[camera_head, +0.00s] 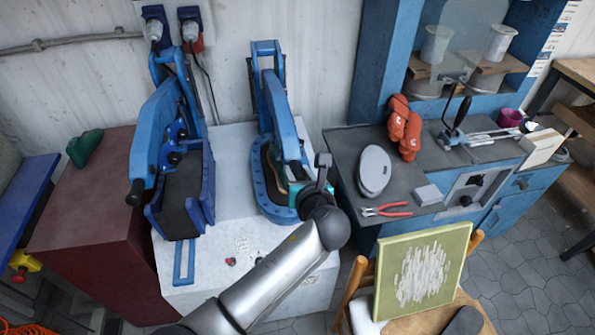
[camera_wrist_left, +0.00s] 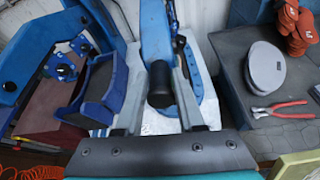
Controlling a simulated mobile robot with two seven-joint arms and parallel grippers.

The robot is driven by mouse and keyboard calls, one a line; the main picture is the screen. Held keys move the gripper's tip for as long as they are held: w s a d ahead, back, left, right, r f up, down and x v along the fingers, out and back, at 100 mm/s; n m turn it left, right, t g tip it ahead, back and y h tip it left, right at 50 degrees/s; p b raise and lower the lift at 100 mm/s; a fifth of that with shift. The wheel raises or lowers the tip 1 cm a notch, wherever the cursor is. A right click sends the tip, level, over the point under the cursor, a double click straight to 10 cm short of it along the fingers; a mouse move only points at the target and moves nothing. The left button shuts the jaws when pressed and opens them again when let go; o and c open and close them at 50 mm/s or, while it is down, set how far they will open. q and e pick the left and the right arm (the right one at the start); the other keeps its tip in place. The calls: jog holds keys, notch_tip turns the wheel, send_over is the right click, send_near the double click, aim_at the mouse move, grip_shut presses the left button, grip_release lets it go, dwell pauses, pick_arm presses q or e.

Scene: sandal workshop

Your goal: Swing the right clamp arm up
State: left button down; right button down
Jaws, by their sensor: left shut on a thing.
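The right clamp arm (camera_head: 283,122) is a blue lever on the right press, lowered over its blue oval base (camera_head: 262,185). In the left wrist view the clamp arm (camera_wrist_left: 155,30) runs away from me and ends in a black handle (camera_wrist_left: 160,88). My left gripper (camera_head: 292,176) is at the near end of this arm, and its wrist hides the handle in the head view. In the wrist view the fingers of my left gripper (camera_wrist_left: 160,98) lie on both sides of the black handle, shut on it. My right gripper is not in view.
A chair with a green-framed panel (camera_head: 440,245) stands in front.

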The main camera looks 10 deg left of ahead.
pick_arm(q)
jog(key=shift+g, duration=0.7)
jog(key=r+p, duration=0.1)
jog(key=r, duration=0.2)
jog(key=w+r+p, duration=0.1)
jog(key=r+p, duration=0.1)
jog(key=r, duration=0.1)
jog(key=r+p, duration=0.2)
jog(key=r, duration=0.1)
jog(key=shift+w+a+r, duration=0.1)
jog(key=shift+w+a, duration=0.25)
jog(key=shift+w, duration=0.05)
jog(key=w+a+r+g+h, duration=0.1)
jog(key=w+r+g, duration=0.1)
jog(key=r, duration=0.6)
jog(key=w+a+r+g, duration=0.1)
jog(key=w+r+g, duration=0.1)
jog(key=w+r, duration=0.3)
notch_tip(320, 180, up, 4)
jog(key=shift+a+f+h, duration=0.1)
jog(key=shift+a+h, duration=0.05)
jog(key=shift+h, duration=0.25)
jog(key=shift+w, duration=0.1)
jog(key=c, duration=0.6)
grip_release()
